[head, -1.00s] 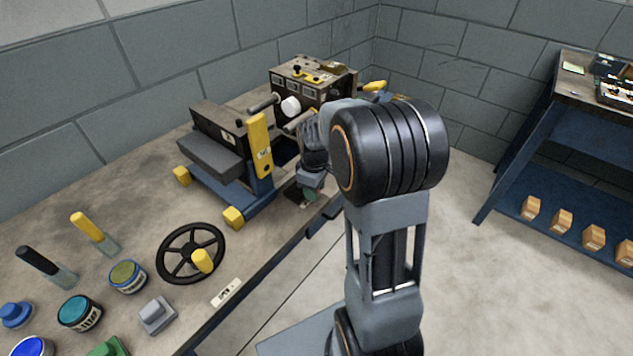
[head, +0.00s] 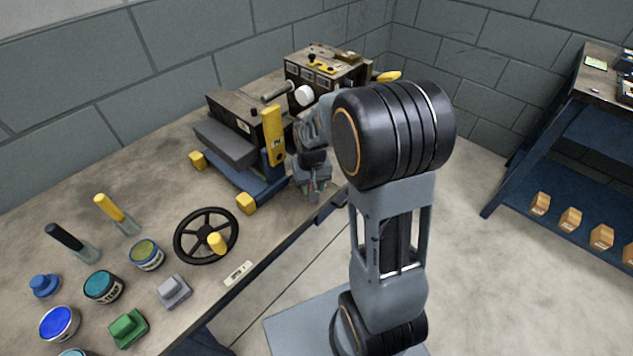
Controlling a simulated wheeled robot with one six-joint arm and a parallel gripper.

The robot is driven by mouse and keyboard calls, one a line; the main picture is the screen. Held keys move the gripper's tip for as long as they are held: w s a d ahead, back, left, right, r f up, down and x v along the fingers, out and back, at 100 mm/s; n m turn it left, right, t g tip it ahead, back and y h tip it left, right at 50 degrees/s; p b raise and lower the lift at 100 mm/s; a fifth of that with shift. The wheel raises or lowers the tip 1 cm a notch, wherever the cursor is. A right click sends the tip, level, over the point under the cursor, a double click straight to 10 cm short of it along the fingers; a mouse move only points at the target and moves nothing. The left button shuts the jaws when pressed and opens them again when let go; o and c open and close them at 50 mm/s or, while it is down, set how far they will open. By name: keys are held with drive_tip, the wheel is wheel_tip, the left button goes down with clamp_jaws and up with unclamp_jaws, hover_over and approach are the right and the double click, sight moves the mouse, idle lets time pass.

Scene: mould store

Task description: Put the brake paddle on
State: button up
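A machine with a dark grey block on a blue base with yellow feet (head: 245,203) stands on the bench. An upright yellow paddle (head: 273,137) is fixed at its near right side; I take it for the brake paddle, but no readable label confirms this. Another yellow handle (head: 388,76) sticks out at the right of the control box behind and is partly hidden by my arm. My gripper (head: 312,190) points down just right of the yellow paddle, near the bench's front edge, apparently not touching it. Its fingers are small and dark, so their opening is unclear.
A black handwheel (head: 190,255) with a yellow knob lies nearer on the bench. Several tins, coloured blocks and two handled tools (head: 117,212) stand at the left. The control box (head: 325,72) has a white knob. A blue-framed table (head: 520,150) stands at right.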

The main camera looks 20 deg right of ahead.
sight(310, 187)
drive_tip(key=shift+w+a+r+m, duration=0.1)
drive_tip(key=shift+w+a+m, duration=0.15)
drive_tip(key=shift+m, duration=0.25)
drive_tip(key=shift+a, duration=0.1)
drive_tip(key=o, duration=0.9)
drive_tip(key=shift+s, duration=0.1)
drive_tip(key=shift+o, duration=0.2)
wheel_tip(310, 187, up, 14)
drive_tip(key=p, duration=0.2)
idle(0.3)
